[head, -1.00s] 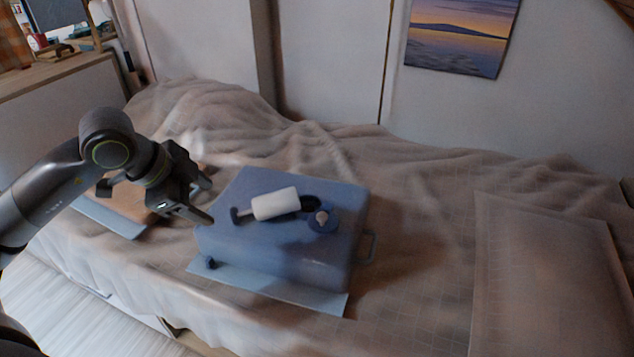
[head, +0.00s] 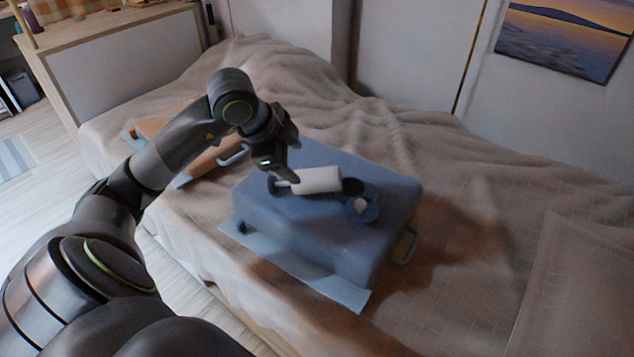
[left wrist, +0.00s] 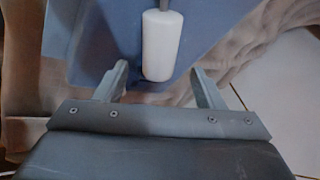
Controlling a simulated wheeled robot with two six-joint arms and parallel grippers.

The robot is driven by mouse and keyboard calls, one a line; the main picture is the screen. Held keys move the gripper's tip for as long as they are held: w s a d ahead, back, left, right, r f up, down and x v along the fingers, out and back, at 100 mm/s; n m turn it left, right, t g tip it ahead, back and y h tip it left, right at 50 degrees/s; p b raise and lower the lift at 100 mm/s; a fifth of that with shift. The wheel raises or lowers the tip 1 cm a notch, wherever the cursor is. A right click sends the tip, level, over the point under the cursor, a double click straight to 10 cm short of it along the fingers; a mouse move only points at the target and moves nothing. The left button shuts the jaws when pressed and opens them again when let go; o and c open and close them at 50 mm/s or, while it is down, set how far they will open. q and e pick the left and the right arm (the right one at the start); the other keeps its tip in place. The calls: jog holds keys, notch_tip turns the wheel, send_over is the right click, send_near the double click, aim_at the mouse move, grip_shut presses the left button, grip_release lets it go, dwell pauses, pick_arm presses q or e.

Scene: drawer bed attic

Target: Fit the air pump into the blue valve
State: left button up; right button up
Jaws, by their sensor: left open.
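A round blue fitting with a pale centre (head: 361,208) sits on the case's top, right of the pump. A small dark blue knob (head: 241,227) shows at the case's lower left; I cannot tell which of these is the valve. In the left wrist view the pump (left wrist: 161,45) lies ahead, between the lines of the spread fingers (left wrist: 160,72). My right gripper is out of view.
The case stands on a light blue mat (head: 300,272) on a rumpled bed (head: 480,240). An orange-brown case (head: 180,140) with a pale handle lies left, behind my arm. A metal handle (head: 405,246) sticks out of the blue case's right side. Bed right of it is clear.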

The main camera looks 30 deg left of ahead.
aim_at(312, 174)
pick_arm(q)
jog(key=b+x, duration=0.1)
jog(key=x, duration=0.5)
jog(key=shift+f, duration=0.1)
jog(key=x, duration=0.1)
jog(key=b+x, duration=0.1)
jog(key=x, duration=0.1)
jog(key=b+x, duration=0.1)
jog(key=x, duration=0.1)
jog(key=shift+w+d, duration=0.15)
jog(key=shift+d, duration=0.1)
jog(key=shift+w, duration=0.1)
jog(key=c, duration=0.9)
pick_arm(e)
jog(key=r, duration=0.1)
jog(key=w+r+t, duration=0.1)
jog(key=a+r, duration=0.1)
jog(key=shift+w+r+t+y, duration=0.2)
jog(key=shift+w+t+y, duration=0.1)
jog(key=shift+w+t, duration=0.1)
pick_arm(q)
jog(key=shift+r, duration=0.2)
